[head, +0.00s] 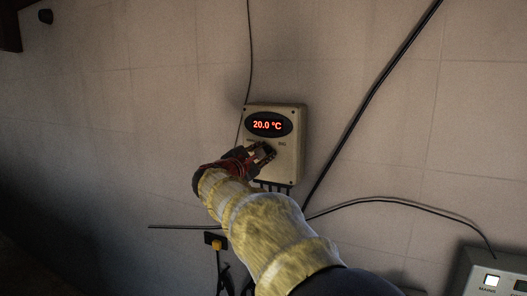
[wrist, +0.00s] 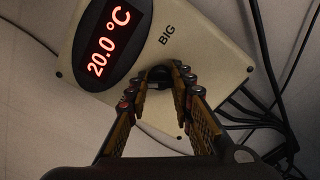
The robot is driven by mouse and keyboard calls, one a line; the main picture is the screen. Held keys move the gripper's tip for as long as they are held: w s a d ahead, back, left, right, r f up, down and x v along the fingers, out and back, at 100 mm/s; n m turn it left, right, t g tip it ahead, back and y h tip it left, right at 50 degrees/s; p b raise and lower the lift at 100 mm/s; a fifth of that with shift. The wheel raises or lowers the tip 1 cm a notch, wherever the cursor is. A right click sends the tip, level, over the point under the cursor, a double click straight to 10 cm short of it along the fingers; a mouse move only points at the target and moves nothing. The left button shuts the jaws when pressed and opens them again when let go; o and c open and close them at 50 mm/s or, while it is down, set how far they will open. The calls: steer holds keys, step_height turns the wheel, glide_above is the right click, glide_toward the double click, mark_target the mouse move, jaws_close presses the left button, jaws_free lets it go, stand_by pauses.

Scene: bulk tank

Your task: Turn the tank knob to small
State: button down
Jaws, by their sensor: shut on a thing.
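The tank control box (head: 288,148) is a beige wall unit with a red display (head: 268,124) reading 20.0 °C, and it also shows in the wrist view (wrist: 215,70). The dark round knob (wrist: 158,75) sits on its face below the display. The word BIG (wrist: 167,35) is readable beside the knob; the label on the other side is not readable. My gripper (head: 262,152) reaches the box from the lower left. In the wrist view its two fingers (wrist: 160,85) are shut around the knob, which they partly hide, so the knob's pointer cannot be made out.
Black cables (wrist: 262,120) leave the box's lower edge. A thick black cable (head: 370,100) runs diagonally along the tiled wall to its right. A grey panel with lit switches (head: 492,278) stands at the lower right. A yellow plug (head: 217,244) hangs below left.

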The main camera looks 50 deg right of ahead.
steer(key=shift+f+n+p, duration=0.1)
steer(key=shift+n+p, duration=0.35)
steer(key=shift+n, duration=0.75)
steer(key=c, duration=1.6)
jaws_free()
steer(key=shift+o, duration=0.2)
steer(key=shift+a, duration=0.1)
steer(key=v, duration=1.2)
